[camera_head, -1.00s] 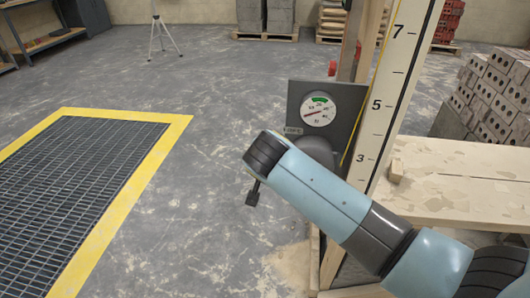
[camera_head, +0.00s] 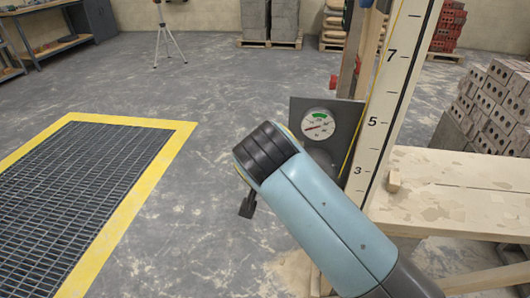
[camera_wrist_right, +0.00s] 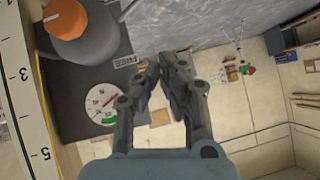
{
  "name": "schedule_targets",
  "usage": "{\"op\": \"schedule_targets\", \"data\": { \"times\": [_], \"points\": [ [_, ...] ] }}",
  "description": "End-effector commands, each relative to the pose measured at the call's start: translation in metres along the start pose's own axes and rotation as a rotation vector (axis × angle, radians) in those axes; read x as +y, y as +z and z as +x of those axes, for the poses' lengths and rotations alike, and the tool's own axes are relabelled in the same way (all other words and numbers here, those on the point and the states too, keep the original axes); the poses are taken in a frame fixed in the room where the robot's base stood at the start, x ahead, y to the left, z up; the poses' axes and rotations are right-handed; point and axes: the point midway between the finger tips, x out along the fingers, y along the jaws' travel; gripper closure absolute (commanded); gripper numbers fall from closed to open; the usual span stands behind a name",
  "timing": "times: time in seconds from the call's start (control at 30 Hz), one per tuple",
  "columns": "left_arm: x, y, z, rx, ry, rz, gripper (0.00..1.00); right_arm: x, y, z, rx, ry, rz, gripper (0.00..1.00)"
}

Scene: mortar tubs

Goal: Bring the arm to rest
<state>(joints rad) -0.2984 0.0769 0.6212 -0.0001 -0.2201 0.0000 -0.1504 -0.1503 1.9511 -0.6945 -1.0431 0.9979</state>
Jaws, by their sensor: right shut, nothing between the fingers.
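My right arm (camera_head: 322,213) comes in from the lower right in the head view, its dark wrist end in front of the gauge panel. My right gripper (camera_wrist_right: 163,62) shows in the wrist view, its fingers together and empty. In the head view the gripper is mostly hidden behind the wrist; a small dark part (camera_head: 247,206) hangs below. The round gauge (camera_head: 318,123) with a green band sits on a dark panel (camera_head: 346,125); it also shows in the wrist view (camera_wrist_right: 99,104). An orange knob (camera_wrist_right: 65,18) on a grey rounded body is beside it there. My left gripper is out of view.
A tall numbered scale board (camera_head: 389,98) stands behind the arm. A wooden bench (camera_head: 447,207) is at right, with stacked bricks (camera_head: 491,108) behind. A yellow-framed floor grating (camera_head: 185,135) lies at left. The floor between is clear, with a tripod (camera_head: 164,38) far back.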

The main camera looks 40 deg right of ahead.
Motion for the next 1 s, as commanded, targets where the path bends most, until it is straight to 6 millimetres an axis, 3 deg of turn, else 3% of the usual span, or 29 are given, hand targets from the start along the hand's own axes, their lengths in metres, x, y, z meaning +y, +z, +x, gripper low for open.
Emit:
{"op": "schedule_targets", "data": {
  "times": [0.4, 0.53, 0.67, 0.77, 0.9, 1.0],
  "points": [
    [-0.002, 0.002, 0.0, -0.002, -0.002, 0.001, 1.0, 0.001, 0.001, 0.001, -0.001, 0.0, 0.0, 1.0],
    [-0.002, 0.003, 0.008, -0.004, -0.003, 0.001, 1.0, 0.018, 0.02, 0.012, -0.017, 0.027, -0.036, 1.0],
    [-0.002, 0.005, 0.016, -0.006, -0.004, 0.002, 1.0, 0.053, 0.083, 0.043, -0.12, 0.073, -0.125, 1.0],
    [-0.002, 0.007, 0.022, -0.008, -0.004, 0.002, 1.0, 0.091, 0.153, 0.068, -0.239, 0.088, -0.243, 1.0],
    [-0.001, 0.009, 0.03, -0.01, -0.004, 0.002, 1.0, 0.157, 0.25, 0.089, -0.414, 0.083, -0.413, 1.0],
    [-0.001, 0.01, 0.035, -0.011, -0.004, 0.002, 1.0, 0.213, 0.313, 0.091, -0.538, 0.069, -0.524, 1.0]
  ]
}}
